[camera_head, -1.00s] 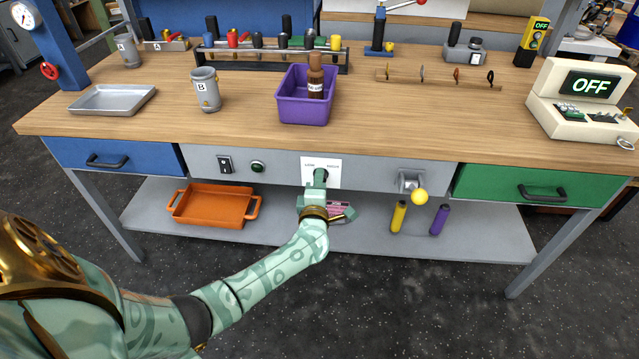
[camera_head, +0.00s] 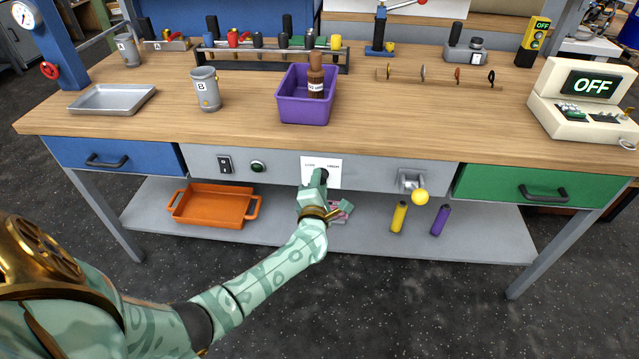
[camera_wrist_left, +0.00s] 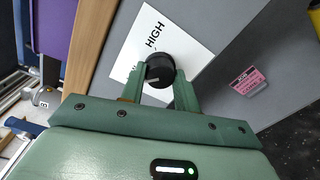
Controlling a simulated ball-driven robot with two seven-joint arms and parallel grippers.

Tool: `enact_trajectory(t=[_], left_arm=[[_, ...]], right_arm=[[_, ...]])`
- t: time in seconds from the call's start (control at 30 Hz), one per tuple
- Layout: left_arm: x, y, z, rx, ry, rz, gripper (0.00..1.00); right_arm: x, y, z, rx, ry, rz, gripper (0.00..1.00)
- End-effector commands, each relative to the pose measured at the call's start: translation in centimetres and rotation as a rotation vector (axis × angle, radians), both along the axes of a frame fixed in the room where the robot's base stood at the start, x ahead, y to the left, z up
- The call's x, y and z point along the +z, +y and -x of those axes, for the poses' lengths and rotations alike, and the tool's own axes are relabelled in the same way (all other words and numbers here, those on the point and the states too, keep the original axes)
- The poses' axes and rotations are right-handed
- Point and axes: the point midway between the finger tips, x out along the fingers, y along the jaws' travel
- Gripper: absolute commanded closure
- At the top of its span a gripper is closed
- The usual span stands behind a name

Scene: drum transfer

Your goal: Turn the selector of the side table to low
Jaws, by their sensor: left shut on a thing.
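The selector is a round black knob (camera_wrist_left: 159,70) on a white label plate (camera_head: 333,166) on the table's grey front panel. In the left wrist view the plate (camera_wrist_left: 178,35) shows the word HIGH; the other word is mostly hidden by my finger. My left gripper (camera_wrist_left: 160,84) is shut on the knob, one finger on each side. In the head view the left gripper (camera_head: 320,181) reaches the plate from below and hides most of the knob. The knob's pointing direction is hard to tell. My right gripper is not in view.
On the same panel are a black switch (camera_head: 224,164), a green button (camera_head: 257,167) and a lever with a yellow ball (camera_head: 420,197). A blue drawer (camera_head: 113,160) and a green drawer (camera_head: 520,186) flank it. An orange tray (camera_head: 213,205) sits on the lower shelf.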

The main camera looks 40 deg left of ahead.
Motion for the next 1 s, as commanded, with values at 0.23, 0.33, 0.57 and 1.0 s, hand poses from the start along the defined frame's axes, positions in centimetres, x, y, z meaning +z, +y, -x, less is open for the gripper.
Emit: enact_trajectory(t=[0.23, 0.33, 0.57, 1.0], left_arm=[[-0.3, -0.1, 0.1, 0.000, 0.005, 0.003, 0.47], [-0.2, -0.1, 0.1, 0.001, 0.004, 0.002, 0.47], [0.0, -0.4, 0.6, 0.000, 0.003, 0.002, 0.47], [0.7, -5.9, 9.7, 0.000, 0.002, 0.005, 0.47]], right_arm=[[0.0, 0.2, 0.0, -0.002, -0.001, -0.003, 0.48], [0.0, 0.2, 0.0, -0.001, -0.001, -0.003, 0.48], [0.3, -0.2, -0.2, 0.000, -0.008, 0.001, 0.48], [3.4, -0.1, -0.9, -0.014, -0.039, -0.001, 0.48]])
